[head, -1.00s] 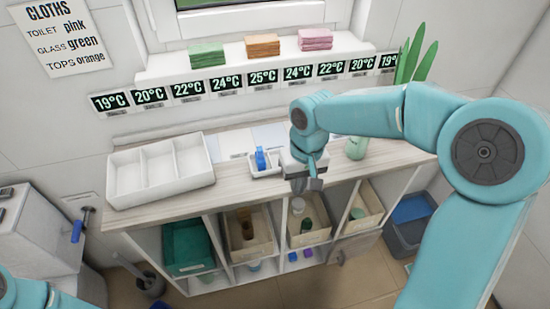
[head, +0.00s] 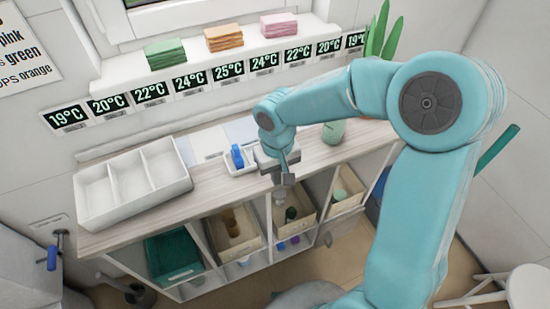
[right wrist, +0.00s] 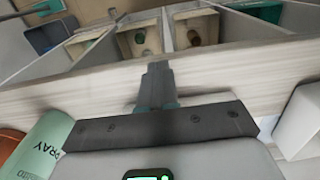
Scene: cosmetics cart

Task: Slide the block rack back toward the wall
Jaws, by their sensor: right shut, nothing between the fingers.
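The block rack, a small white tray (head: 232,170) with an upright blue block (head: 238,156) in it, sits on the wooden counter (head: 215,187) right of the large white tray. My right gripper (head: 288,180) is shut and empty, just right of the rack and at the counter's front edge. I cannot tell whether it touches the rack. In the right wrist view the closed fingers (right wrist: 155,85) point over the counter edge toward the bins below. A white piece at the right edge may be part of the rack. My left gripper is not in view.
A three-compartment white tray (head: 90,190) stands on the counter's left. Temperature displays and folded cloths (head: 165,52) are behind. Open bins (head: 233,230) sit below.

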